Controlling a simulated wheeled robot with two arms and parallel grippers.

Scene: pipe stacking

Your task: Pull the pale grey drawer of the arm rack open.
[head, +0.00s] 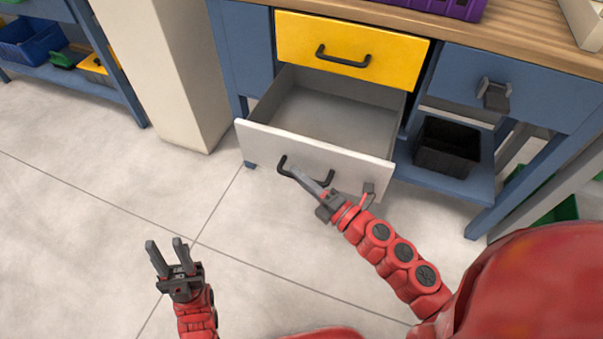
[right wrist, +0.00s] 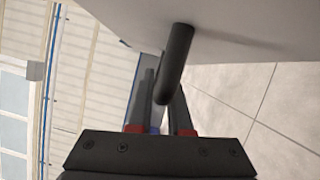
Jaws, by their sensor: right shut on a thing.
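The pale grey drawer (head: 310,158) stands pulled out below the yellow drawer, and its inside shows empty in the head view. It has a black bar handle (head: 290,171) on its front. My right gripper (head: 299,175) is shut on this handle. In the right wrist view the dark handle (right wrist: 176,62) lies between the fingers (right wrist: 168,105), close to the drawer front (right wrist: 225,28). My left gripper (head: 165,250) is open and empty, above the floor at the lower left, apart from the drawer.
The yellow drawer (head: 352,50) above is closed. A black bin (head: 447,147) stands on the blue lower shelf to the right. A beige column (head: 165,75) stands left of the workbench. The floor (head: 90,200) at the left is clear.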

